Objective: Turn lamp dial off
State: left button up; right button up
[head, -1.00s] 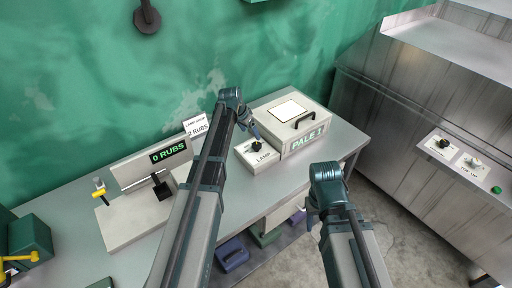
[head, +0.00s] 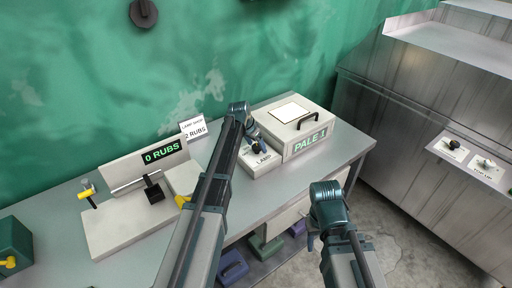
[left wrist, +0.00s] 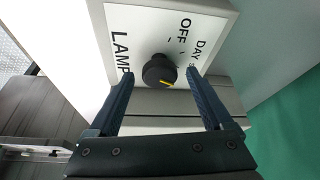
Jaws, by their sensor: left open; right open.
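The lamp dial (left wrist: 158,70) is a round black knob with a yellow mark, on a pale panel lettered LAMP, OFF and DAY. In the left wrist view the yellow mark is on the knob's lower right side, away from the OFF and DAY lettering. The lamp panel (head: 262,162) also shows in the head view, in front of the PALE 1 box. My left gripper (head: 256,141) is open over the dial; its fingers (left wrist: 160,76) stand on either side of the knob with visible gaps. My right gripper (head: 314,240) is open and empty beyond the table's front edge.
The PALE 1 box (head: 316,125) with a black handle stands right behind the lamp panel. A device reading 0 RUBS (head: 120,175) and a small sign (head: 192,127) are to the left. A metal cabinet (head: 400,140) with knobs stands at right.

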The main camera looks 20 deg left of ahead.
pick_arm(q)
jog(key=shift+c, duration=0.3)
grip_shut()
jog(key=n+y, duration=0.1)
jog(key=n, duration=0.4)
jog(key=shift+d+t+y, duration=0.2)
jog(key=shift+t+y, duration=0.1)
jog(key=shift+y, duration=0.1)
jog(key=n+y, duration=0.1)
jog(key=n, duration=0.1)
jog(key=n+y, duration=0.1)
jog(key=n, duration=0.2)
jog(key=shift+d, duration=0.15)
jog(key=n+g, duration=0.1)
jog(key=n, duration=0.2)
jog(key=n+g+y, duration=0.1)
jog(key=n, duration=0.1)
jog(key=shift+w+n+y, duration=0.15)
jog(key=shift+n+y, duration=0.15)
jog(key=shift+n, duration=0.1)
jog(key=shift+d+n+g+y, duration=0.1)
jog(key=shift+n+g+y, duration=0.4)
jog(key=shift+n, duration=1.4)
jog(key=shift+n+g, duration=0.3)
